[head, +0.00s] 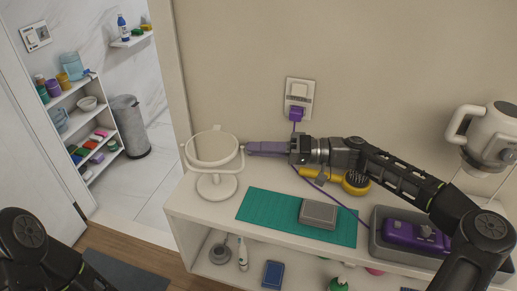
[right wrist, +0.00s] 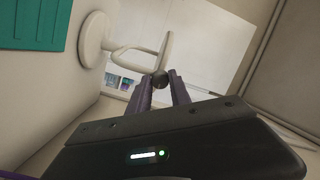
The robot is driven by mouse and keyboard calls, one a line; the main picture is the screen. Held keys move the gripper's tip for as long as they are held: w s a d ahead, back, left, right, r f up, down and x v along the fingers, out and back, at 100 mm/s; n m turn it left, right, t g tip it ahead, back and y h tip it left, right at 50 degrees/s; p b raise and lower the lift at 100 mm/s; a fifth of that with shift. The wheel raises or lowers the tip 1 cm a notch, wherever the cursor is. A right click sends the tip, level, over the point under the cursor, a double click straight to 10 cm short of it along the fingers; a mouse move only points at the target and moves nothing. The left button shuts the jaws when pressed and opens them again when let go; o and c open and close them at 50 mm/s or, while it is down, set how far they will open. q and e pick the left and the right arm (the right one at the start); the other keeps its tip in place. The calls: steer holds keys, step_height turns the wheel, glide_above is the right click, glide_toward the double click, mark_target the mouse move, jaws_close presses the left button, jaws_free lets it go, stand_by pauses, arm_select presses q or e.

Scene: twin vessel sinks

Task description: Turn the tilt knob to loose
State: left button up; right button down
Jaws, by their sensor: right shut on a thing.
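A white round mirror (head: 213,148) on a stand with a round base stands at the left end of the white counter. Its dark, ball-like tilt knob (right wrist: 160,78) is on the side facing my right gripper (head: 249,148). In the right wrist view, the purple fingertips are on either side of the knob, shut on it. The mirror's thin side and its stand (right wrist: 150,52) show beyond the knob. In the head view the fingers mostly hide the knob. The left arm shows at the lower left, with its gripper out of view.
A green mat (head: 270,212) with a grey box (head: 319,213) lies before my right arm. A purple cable runs from the wall plug (head: 296,115) beneath my arm.

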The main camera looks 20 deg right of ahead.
steer(key=shift+m+p, duration=1.15)
steer(key=shift+m, duration=2.15)
steer(key=c, duration=1.2)
jaws_free()
steer(key=b+v, duration=0.2)
steer(key=v, duration=0.6)
steer(key=shift+r, duration=0.1)
